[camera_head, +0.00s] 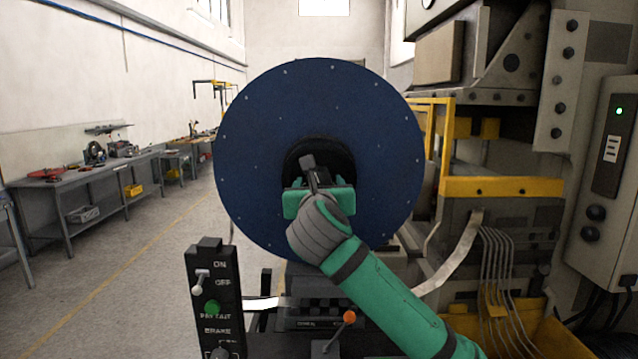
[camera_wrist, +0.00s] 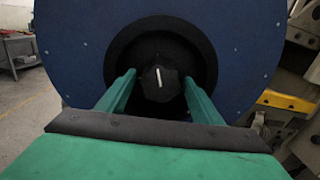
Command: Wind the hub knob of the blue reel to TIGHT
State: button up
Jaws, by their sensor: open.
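The blue reel (camera_head: 260,130) is a large upright disc facing me in the middle of the head view. It also fills the upper part of the wrist view (camera_wrist: 75,45). Its dark hub knob (camera_wrist: 160,82) sits at the centre of a black recess and carries a short white mark, tilted slightly from vertical. My gripper (camera_head: 318,175) is in front of the hub and hides the knob in the head view. In the wrist view my gripper's two green fingers (camera_wrist: 160,95) are open, one on each side of the knob. I cannot tell whether they touch it. No TIGHT marking is legible.
A black control panel (camera_head: 214,300) with ON, OFF and BRAKE labels stands at lower left. An orange-knobbed lever (camera_head: 349,317) is below the reel. Machinery with a yellow bar (camera_head: 500,187) stands at right. The aisle floor (camera_head: 130,270) at left is clear beside a workbench (camera_head: 85,185).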

jog(key=shift+w, duration=0.65)
jog(key=c, duration=1.1)
jog(key=shift+o, duration=0.2)
jog(key=shift+m, duration=0.3)
